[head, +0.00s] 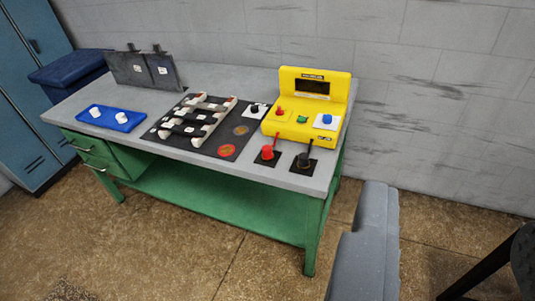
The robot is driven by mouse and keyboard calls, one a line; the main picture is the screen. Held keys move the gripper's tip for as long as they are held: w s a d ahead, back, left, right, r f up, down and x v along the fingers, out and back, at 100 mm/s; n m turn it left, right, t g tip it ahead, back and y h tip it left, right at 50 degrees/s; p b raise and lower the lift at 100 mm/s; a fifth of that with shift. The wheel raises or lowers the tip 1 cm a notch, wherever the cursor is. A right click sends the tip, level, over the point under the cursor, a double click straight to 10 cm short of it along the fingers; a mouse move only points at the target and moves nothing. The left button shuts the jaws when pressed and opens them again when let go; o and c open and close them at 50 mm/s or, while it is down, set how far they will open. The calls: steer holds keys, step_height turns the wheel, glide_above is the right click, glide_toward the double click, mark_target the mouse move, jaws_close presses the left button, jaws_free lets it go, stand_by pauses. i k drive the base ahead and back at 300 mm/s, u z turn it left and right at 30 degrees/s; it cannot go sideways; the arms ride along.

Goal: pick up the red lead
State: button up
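The red lead (267,153) has a red plug end standing on a small black square at the front right of the bench top. Its thin red cable runs up to the yellow meter (296,129) just behind it. The black lead (304,160) stands on a similar black square close to its right, apart from it. A grey part at the bottom right of the view appears to be mine, well to the right of the red lead and not touching it. I cannot make out gripper fingertips on it.
Blue lockers (24,90) stand at left.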

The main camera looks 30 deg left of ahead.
mark_target(268, 155)
steer(key=u, duration=0.65)
steer(key=i, duration=1.15)
steer(key=z, duration=1.1)
